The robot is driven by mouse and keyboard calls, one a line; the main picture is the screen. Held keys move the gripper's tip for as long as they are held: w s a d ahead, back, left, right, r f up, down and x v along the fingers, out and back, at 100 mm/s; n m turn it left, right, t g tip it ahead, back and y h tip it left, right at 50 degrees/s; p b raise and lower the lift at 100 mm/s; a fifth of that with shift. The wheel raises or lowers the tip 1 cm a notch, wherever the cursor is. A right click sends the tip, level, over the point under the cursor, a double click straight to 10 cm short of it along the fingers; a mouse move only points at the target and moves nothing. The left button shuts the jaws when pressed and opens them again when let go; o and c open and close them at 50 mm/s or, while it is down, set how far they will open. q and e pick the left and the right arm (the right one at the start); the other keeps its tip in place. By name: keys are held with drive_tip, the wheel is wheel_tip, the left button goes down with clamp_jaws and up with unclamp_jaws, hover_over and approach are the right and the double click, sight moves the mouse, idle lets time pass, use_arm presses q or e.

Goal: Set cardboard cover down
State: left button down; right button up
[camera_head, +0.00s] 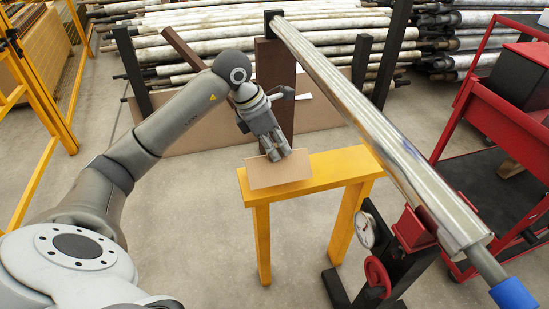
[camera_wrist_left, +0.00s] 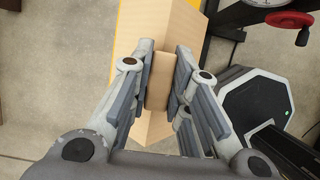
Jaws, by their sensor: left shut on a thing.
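The cardboard cover (camera_head: 279,174) is a flat tan piece at the yellow bench (camera_head: 340,163) in the head view. It lies over the left part of the bench top, slightly tilted in the picture. My left gripper (camera_head: 277,153) comes down from above and is shut on it. In the left wrist view the cover (camera_wrist_left: 170,32) runs between the two fingers of my left gripper (camera_wrist_left: 159,80), which pinch a raised tan part of it. I cannot tell whether the cover fully touches the bench. My right gripper is not in view.
A long metal roller (camera_head: 370,118) slopes down on stands right of the bench. A red handwheel (camera_head: 377,276) and gauge (camera_head: 366,229) sit below it. A red cart (camera_head: 490,140) stands at the right. Wrapped rolls (camera_head: 210,35) are stacked behind. Floor left of the bench is clear.

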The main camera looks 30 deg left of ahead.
use_arm(q)
drive_tip(key=f, duration=0.3)
drive_tip(key=shift+a+f+b, duration=0.1)
drive_tip(key=shift+a+b, duration=0.3)
drive_tip(key=shift+w+f, duration=0.1)
drive_tip(key=shift+f, duration=0.35)
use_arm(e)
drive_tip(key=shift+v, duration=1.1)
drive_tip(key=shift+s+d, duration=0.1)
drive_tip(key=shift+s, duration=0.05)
use_arm(q)
drive_tip(key=c, duration=1.4)
unclamp_jaws()
drive_tip(key=shift+o, duration=0.2)
